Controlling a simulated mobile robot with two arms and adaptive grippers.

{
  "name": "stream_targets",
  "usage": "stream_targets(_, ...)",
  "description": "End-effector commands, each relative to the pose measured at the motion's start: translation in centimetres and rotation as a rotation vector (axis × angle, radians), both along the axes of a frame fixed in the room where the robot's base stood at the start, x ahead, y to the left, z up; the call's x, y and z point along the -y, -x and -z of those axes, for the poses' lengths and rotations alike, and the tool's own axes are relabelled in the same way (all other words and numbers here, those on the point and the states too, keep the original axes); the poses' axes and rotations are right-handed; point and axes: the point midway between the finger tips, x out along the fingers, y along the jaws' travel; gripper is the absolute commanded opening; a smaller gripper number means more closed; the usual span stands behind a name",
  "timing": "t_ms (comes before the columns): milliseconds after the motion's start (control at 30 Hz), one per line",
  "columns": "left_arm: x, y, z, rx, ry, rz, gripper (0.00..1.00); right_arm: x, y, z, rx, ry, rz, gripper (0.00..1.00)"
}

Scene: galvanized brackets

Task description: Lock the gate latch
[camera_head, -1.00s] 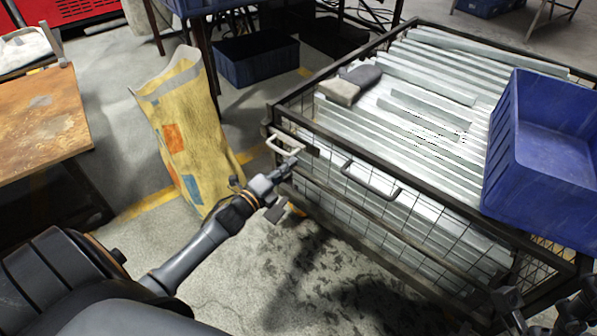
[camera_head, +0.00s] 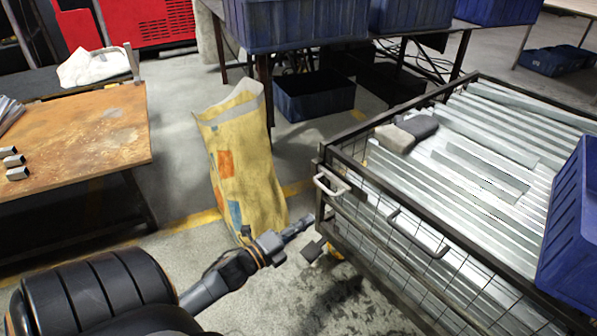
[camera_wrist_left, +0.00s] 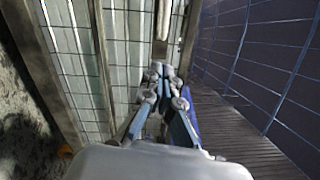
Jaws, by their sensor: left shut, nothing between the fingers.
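The wire-mesh cage (camera_head: 465,262) has a dark frame and stands at the right of the head view. A pale, U-shaped latch handle (camera_head: 331,185) sticks out near its front left corner. A second grey handle (camera_head: 420,236) is on the same side, further right. My left gripper (camera_head: 304,223) is shut and empty, below and left of the pale handle and apart from it in the picture. In the left wrist view its closed fingers (camera_wrist_left: 161,76) point at the mesh, with a pale bar (camera_wrist_left: 163,20) beyond them. My right gripper is out of view.
A yellow sack (camera_head: 245,170) stands close to my left arm. A brown-topped table (camera_head: 75,140) is at left.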

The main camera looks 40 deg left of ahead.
Motion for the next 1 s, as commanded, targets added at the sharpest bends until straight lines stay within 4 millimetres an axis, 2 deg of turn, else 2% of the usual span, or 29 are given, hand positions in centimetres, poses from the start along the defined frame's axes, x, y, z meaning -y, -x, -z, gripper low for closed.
stream_targets(100,-0.2,1.6,0.2,-0.001,0.001,0.0,0.0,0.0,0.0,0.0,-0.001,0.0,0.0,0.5)
stream_targets(233,-0.3,2.3,0.1,0.0,0.0,0.001,0.0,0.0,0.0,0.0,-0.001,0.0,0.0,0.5)
stream_targets(833,-0.2,2.4,0.1,0.001,0.002,0.002,0.0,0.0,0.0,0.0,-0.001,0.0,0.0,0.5)
stream_targets(933,1.0,2.2,-0.7,0.022,0.045,0.023,0.0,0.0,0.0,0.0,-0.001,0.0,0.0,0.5)
stream_targets(1000,3.2,2.1,-2.2,0.057,0.128,0.063,0.0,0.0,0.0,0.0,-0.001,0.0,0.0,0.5)
